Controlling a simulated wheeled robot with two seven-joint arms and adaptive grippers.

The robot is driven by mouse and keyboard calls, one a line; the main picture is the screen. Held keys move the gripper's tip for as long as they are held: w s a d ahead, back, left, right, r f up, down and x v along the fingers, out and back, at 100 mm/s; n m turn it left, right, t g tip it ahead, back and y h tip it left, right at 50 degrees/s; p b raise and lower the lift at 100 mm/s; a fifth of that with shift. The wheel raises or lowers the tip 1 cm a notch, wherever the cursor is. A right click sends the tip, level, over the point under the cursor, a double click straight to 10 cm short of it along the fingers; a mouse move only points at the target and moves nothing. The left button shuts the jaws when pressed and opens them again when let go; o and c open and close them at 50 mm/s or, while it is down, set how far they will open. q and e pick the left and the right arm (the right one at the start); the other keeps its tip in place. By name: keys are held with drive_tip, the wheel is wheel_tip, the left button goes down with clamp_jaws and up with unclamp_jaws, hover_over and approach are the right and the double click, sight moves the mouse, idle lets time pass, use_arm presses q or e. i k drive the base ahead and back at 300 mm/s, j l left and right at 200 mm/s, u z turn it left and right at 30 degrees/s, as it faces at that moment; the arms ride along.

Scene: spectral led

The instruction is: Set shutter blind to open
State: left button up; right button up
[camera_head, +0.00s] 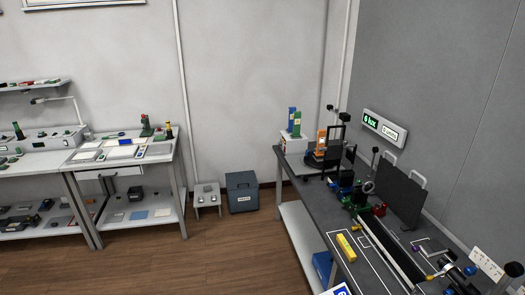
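A dark flat panel (397,194) with light handles stands upright on the dark workbench (292,172) at the right. It may be the shutter blind, but I cannot tell for sure, nor whether it is set open. A wall display (384,128) above the bench shows a green reading that looks like "6 lux" beside a white label. Small optical parts (358,192) in black, blue, green and red stand in front of the panel. Neither of my grippers shows in this view.
A yellow block (346,247) lies on the near part of the bench. Orange, green and blue upright pieces stand at its far end. A dark bin (242,192) and a low stool (207,199) stand by the wall. Cluttered tables line the left. The wooden floor (200,262) between is clear.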

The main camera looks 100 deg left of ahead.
sight(334, 152)
drive_tip(key=u, duration=2.25)
